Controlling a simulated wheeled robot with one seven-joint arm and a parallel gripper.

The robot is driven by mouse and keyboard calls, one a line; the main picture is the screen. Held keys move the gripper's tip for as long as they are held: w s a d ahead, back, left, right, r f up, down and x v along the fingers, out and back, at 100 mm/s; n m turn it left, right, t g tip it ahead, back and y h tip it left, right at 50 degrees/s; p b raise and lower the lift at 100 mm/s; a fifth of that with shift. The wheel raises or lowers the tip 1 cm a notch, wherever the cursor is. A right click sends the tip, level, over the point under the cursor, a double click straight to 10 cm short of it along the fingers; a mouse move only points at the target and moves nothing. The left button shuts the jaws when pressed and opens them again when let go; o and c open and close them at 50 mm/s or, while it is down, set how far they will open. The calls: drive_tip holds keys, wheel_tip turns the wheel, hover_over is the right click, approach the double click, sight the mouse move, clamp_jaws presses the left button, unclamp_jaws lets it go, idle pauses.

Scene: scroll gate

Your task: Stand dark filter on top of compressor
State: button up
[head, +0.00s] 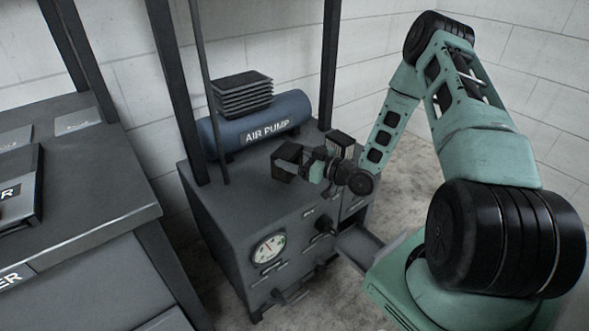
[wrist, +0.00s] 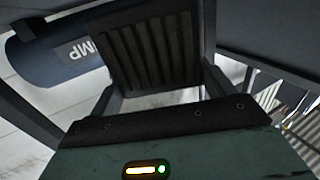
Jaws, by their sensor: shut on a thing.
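The compressor is a blue tank marked AIR PUMP (head: 265,127), lying on top of a dark grey cabinet in the head view. A black finned block (head: 242,93) sits on top of it. My gripper (head: 308,163) is in front of the tank, to its lower right, above the cabinet top. In the wrist view the dark filter (wrist: 150,52), a dark ribbed panel, is held between my two fingers. Part of the blue tank (wrist: 50,55) shows upside down behind it at left. The filter's outline is hard to tell from the dark gripper in the head view.
The cabinet (head: 235,225) has a round gauge (head: 268,248) and a pulled-out drawer (head: 358,246) on its front. Dark upright posts (head: 172,85) stand beside and behind the tank. A grey workbench (head: 85,225) is at left. Bare cabinet top lies around the tank's front.

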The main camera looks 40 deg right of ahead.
sight(295, 176)
drive_tip(key=shift+f+b, duration=0.35)
drive_tip(key=shift+f, duration=1.5)
drive_tip(key=shift+f, duration=0.2)
drive_tip(key=o, duration=1)
drive_tip(key=shift+c, duration=0.2)
drive_tip(key=shift+r, duration=0.1)
drive_tip(key=shift+r, duration=0.2)
drive_tip(key=v, duration=1.2)
drive_tip(key=shift+f+p, duration=0.15)
drive_tip(key=shift+p, duration=0.2)
